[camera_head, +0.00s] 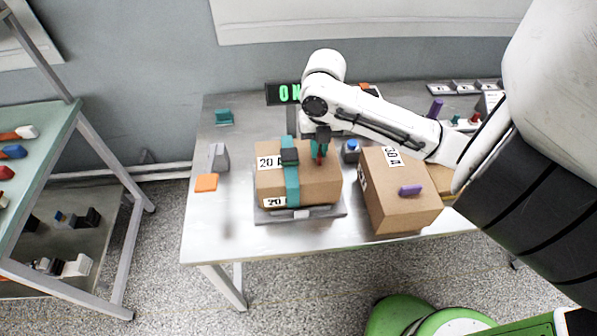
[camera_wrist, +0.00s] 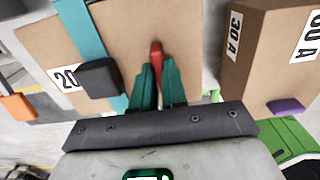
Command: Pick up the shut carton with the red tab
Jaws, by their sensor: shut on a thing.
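The shut carton with the red tab (camera_head: 268,184) is a brown box labelled 20 A, with a teal strap around it and a dark block on the strap. It sits on a flat grey plate (camera_head: 330,212) on the table. Its red tab (camera_wrist: 156,54) stands up from the top. My gripper (camera_head: 320,150) is above the carton's top, its teal fingers shut on the red tab.
A second brown carton (camera_head: 405,212), labelled 30 A with a purple tab (camera_head: 410,190), stands close on the right. A grey wedge (camera_head: 219,157) and an orange block (camera_head: 206,183) lie left. A lit green display (camera_head: 283,93) stands behind. The table's front left is clear.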

